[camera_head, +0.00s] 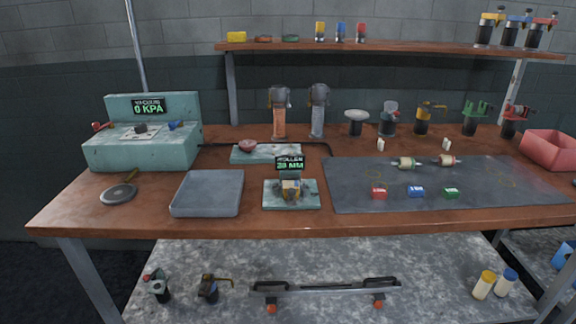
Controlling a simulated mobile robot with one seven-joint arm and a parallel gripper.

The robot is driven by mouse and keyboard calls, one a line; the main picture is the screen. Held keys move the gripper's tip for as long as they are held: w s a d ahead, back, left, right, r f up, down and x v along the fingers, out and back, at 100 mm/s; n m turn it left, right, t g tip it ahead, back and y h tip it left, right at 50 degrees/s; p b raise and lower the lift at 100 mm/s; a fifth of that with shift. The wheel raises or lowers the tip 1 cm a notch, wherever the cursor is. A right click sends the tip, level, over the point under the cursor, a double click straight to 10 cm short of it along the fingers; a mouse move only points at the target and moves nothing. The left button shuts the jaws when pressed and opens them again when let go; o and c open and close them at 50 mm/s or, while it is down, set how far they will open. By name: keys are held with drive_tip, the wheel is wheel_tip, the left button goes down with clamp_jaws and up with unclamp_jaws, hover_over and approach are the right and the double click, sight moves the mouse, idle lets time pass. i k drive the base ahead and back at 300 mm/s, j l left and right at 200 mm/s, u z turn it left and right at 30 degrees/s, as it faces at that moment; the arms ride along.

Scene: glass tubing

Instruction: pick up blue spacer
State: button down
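A small blue block (416,191), which looks like the blue spacer, lies on the dark mat (345,195) on the right half of the workbench. It sits near the mat's front edge, between a red block (379,193) on its left and a green block (450,193) on its right. The three blocks stand apart from each other. My gripper is not visible in this view, and nothing covers the blue block.
Two pale cylindrical parts (405,163) lie behind the blocks. A lit "28 MM" device (306,195) stands left of the mat. Several burners and clamps line the back, below a wooden shelf (390,46). A red bin (550,149) is at the right. The mat's front strip is clear.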

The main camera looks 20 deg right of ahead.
sight(413, 192)
drive_tip(key=i+l+z, duration=0.1)
drive_tip(key=z, duration=0.25)
drive_tip(key=i+l+z, duration=0.1)
drive_tip(key=l+z, duration=0.2)
drive_tip(key=i+l+z, duration=0.15)
drive_tip(key=z, duration=0.2)
